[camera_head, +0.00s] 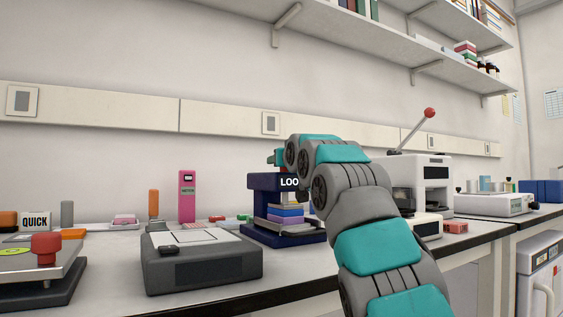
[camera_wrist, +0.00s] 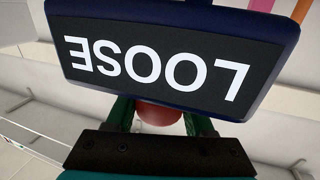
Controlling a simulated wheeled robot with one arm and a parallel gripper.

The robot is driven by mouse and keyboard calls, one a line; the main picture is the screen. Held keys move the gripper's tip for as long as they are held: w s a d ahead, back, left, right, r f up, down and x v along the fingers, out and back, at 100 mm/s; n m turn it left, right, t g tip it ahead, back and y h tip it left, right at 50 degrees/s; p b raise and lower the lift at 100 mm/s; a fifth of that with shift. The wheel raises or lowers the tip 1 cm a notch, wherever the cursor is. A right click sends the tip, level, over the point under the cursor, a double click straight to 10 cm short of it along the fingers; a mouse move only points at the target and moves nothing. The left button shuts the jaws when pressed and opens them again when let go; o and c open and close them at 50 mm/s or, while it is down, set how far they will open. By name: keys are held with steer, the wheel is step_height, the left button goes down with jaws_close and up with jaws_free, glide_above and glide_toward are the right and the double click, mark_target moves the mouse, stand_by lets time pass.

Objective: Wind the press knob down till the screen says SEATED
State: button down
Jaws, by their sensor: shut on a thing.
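The dark blue press (camera_head: 262,181) stands on the bench in the head view, with a stack of flat plates (camera_head: 287,211) in its opening. Its screen (camera_wrist: 155,62) reads LOOSE, upside down in the wrist view. In the head view my arm covers the last letters. The red press knob (camera_wrist: 160,114) shows between the green fingers of my gripper (camera_wrist: 161,125), just past the screen's edge. My gripper is shut on the knob; the exact finger contact is partly hidden by the screen housing and the gripper body. The knob cannot be made out in the head view.
A grey flat device (camera_head: 200,259) stands left of the press on the bench. A pink device (camera_head: 187,196) and an orange cylinder (camera_head: 154,203) stand behind it. A white machine with a red-tipped lever (camera_head: 429,113) is to the right, behind my arm. Shelves (camera_head: 370,50) hang above.

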stand_by(0.7)
steer(key=shift+c, duration=1.4)
jaws_free()
steer(key=shift+b+v, duration=1.05)
steer(key=shift+v, duration=1.3)
steer(key=shift+s+d+f, duration=0.1)
steer(key=shift+s+f, duration=0.05)
steer(key=shift+s, duration=0.2)
steer(key=shift+b+v, duration=0.3)
steer(key=shift+v, duration=0.9)
